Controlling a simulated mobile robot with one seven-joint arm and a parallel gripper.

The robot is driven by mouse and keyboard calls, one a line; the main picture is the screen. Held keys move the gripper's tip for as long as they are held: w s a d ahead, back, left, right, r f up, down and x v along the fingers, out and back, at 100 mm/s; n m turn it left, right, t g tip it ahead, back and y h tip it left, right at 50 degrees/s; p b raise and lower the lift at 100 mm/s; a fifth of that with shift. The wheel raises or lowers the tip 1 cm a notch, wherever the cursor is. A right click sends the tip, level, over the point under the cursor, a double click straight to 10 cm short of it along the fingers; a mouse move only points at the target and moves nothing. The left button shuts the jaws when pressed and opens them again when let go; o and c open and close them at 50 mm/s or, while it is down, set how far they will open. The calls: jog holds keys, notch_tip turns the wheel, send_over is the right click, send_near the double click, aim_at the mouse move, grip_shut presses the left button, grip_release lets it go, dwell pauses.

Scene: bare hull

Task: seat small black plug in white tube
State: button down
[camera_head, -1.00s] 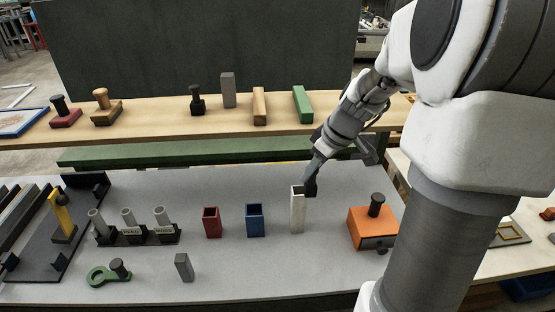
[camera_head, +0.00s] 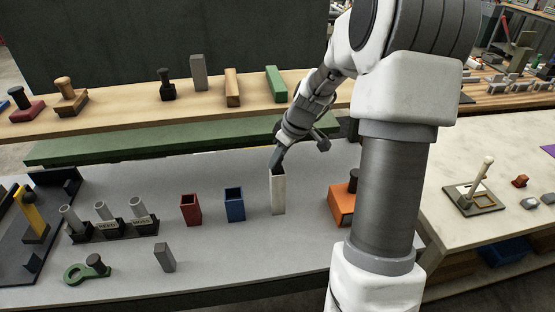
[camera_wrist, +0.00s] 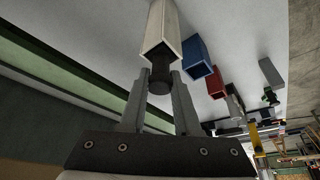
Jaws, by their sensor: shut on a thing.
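The white tube (camera_head: 278,196) stands upright on the grey table, right of the blue tube. It is square and open at the top; the wrist view shows it (camera_wrist: 160,28) at upper middle, mouth towards me. My gripper (camera_head: 277,165) is at the tube's top end. In the wrist view its fingers (camera_wrist: 159,80) are shut on the small black plug (camera_wrist: 160,84). The plug lines up with the tube's mouth and its far end meets the opening. I cannot tell how far it is inside. In the head view my fingers hide the plug.
A blue tube (camera_head: 235,204) and a red tube (camera_head: 190,208) stand left of the white one. An orange block (camera_head: 341,204) is to the right, partly behind my arm. A grey block (camera_head: 164,257) and a green ring piece (camera_head: 85,271) lie in front. A shelf (camera_head: 120,119) runs behind.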

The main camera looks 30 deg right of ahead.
jog(key=shift+f, duration=0.15)
jog(key=c, duration=0.6)
grip_release()
jog(key=shift+r, duration=0.45)
jog(key=v, duration=1.1)
jog(key=shift+s+r, duration=0.2)
